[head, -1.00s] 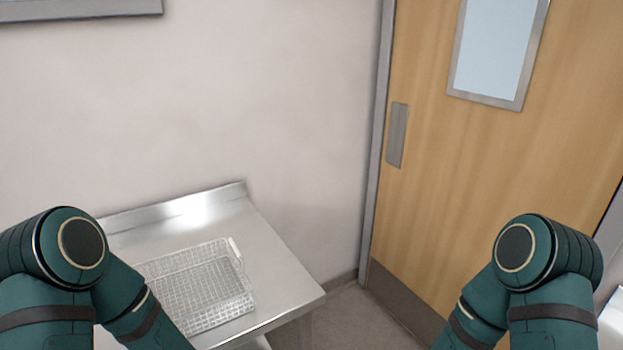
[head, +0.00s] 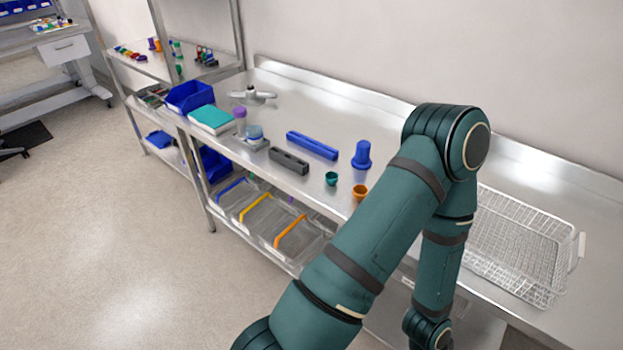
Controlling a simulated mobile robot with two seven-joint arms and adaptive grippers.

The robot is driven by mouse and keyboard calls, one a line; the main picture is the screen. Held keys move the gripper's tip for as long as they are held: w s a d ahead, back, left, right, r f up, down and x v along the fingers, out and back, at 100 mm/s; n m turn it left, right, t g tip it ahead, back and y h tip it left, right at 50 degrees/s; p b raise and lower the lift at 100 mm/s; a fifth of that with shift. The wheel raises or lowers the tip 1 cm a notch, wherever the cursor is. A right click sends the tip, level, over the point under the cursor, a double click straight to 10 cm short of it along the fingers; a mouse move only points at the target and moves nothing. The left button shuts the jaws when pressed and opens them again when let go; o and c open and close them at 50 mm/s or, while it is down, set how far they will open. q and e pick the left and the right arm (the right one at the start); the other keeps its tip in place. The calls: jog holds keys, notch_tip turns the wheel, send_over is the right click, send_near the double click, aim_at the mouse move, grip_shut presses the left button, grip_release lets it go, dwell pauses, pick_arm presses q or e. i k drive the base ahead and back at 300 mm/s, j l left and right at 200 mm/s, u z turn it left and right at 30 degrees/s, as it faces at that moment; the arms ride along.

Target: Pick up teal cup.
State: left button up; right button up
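The small teal cup (head: 332,179) stands on the steel counter (head: 310,100) near its front edge, in the middle of the head view. A taller blue cup-like piece (head: 361,155) stands behind and right of it. A small orange cup (head: 360,193) stands to its right, close to my arm. My one visible arm, which appears to be the left, crosses in front of the counter, right of the teal cup. Its gripper is below the frame, and my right gripper is also out of view.
A blue bar (head: 312,145) and a dark grey rack (head: 289,160) lie left of the cups. A blue bin (head: 190,97) and a teal-topped box (head: 212,119) stand further left. A wire basket (head: 515,245) is at right.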

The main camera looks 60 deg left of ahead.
aim_at(331, 178)
jog(key=u, duration=1.9)
jog(key=j+z, duration=0.1)
jog(key=z, duration=1.1)
jog(key=j+z, duration=0.85)
jog(key=z, duration=0.15)
jog(key=k+j+z, duration=0.25)
jog(key=j, duration=0.2)
jog(key=k+j+z, duration=0.2)
jog(key=j, duration=0.2)
